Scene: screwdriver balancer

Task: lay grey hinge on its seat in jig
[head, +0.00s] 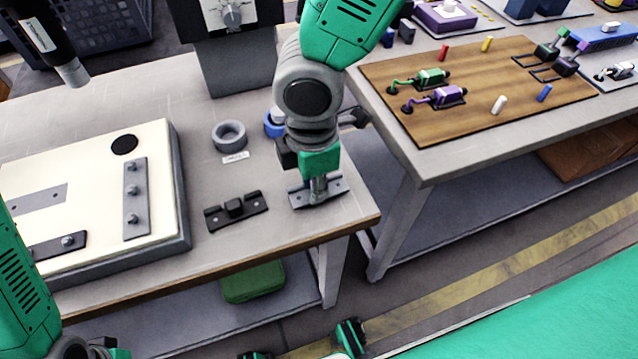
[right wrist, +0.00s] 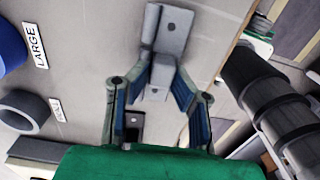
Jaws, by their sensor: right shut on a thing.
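The grey hinge (head: 335,190) is a flat plate with holes and a raised middle, near the right front corner of the left table. In the right wrist view the hinge (right wrist: 174,30) stands out past the fingertips. My right gripper (head: 318,190) points down and is shut on its raised middle. I cannot tell whether the hinge touches the table. The jig (head: 85,145) is a thick cream board with dark sides at the left. It bears a grey plate with studs (head: 135,170), a dark plate (head: 50,248) and a paler flat plate (head: 50,196).
A black hinge-like part (head: 236,209) lies between the jig and my right gripper. A grey ring (head: 229,135) and a blue ring (head: 273,123) stand behind. A gap separates the tables.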

